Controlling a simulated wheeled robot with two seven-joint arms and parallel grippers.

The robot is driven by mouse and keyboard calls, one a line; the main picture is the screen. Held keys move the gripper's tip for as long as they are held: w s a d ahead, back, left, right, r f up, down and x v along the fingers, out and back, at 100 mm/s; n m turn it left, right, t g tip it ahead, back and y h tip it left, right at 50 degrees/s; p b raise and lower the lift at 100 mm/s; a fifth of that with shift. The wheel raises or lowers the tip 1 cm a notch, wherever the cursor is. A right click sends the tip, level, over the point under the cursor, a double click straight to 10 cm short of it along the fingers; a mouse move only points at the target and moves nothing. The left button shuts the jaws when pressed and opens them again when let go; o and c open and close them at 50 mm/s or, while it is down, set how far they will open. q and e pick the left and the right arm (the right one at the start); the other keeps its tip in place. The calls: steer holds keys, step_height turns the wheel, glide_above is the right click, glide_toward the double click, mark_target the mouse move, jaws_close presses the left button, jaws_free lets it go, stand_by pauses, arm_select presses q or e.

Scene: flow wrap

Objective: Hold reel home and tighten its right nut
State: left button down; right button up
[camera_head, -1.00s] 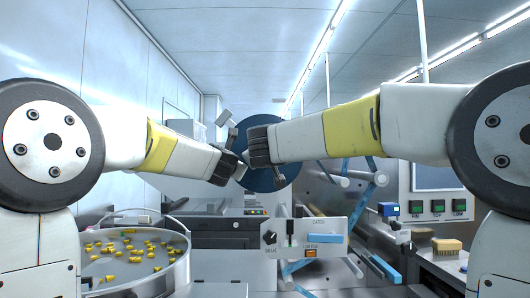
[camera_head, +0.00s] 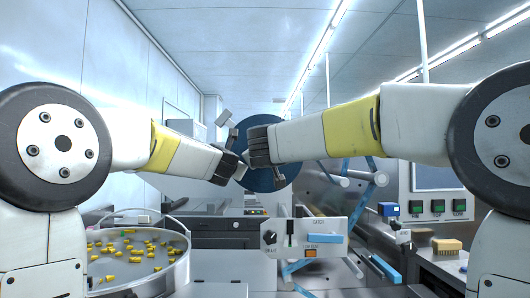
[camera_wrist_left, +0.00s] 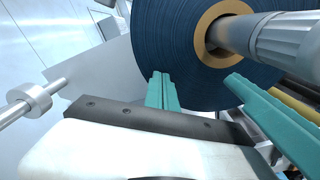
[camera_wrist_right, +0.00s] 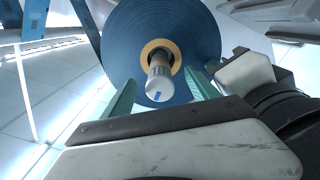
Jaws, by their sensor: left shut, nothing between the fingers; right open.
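The blue reel (camera_head: 264,182) stands behind my two hands in the head view, partly hidden by them. The left wrist view shows its blue side (camera_wrist_left: 170,40), its tan core (camera_wrist_left: 212,35) and a grey ribbed cylinder (camera_wrist_left: 285,38) coming out of the core. My left gripper (camera_wrist_left: 197,78) is shut and holds nothing, close to the reel's side. The right wrist view shows the reel (camera_wrist_right: 125,35) with a silver nut-like knob (camera_wrist_right: 159,80), marked blue, in front of its core. My right gripper (camera_wrist_right: 162,80) is open, its fingers on either side of the knob. Contact cannot be told.
A round bowl (camera_head: 180,243) with yellow pieces stands at lower left. A control panel (camera_head: 320,240) with a knob and lever is below the reel.

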stand_by(0.4)
stand_by(0.3)
jaws_close()
steer(key=m, duration=0.3)
steer(key=shift+m, duration=0.3)
steer(key=m, duration=0.3)
stand_by(0.4)
